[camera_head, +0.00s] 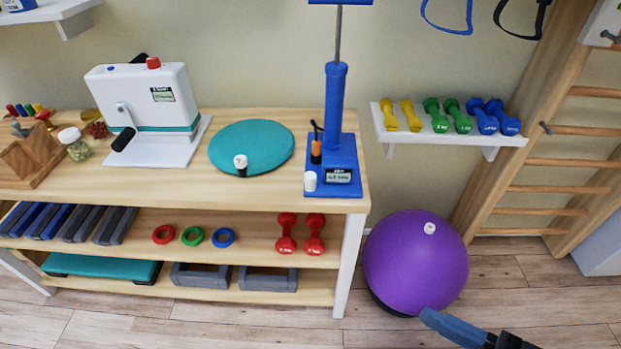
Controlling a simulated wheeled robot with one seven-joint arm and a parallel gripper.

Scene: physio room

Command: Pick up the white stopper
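A small white stopper (430,228) sits on the upper part of the purple exercise ball (400,262), which rests on the floor right of the workbench. Another small white cap-like piece (310,181) stands on the blue base of the pump (336,115). A white-topped piece with a dark bottom (241,165) stands at the front of the teal disc (262,143). A blue-grey and black part of my arm or gripper (462,329) shows at the bottom edge, just below and right of the ball. I cannot make out its fingertips or anything held.
The wooden workbench (80,185) fills the left, with a white device (150,95) on top and red dumbbells (300,234) on its shelf. A wall shelf (450,137) with coloured dumbbells hangs above the ball. Wooden wall bars (560,160) stand at right. Floor at right is clear.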

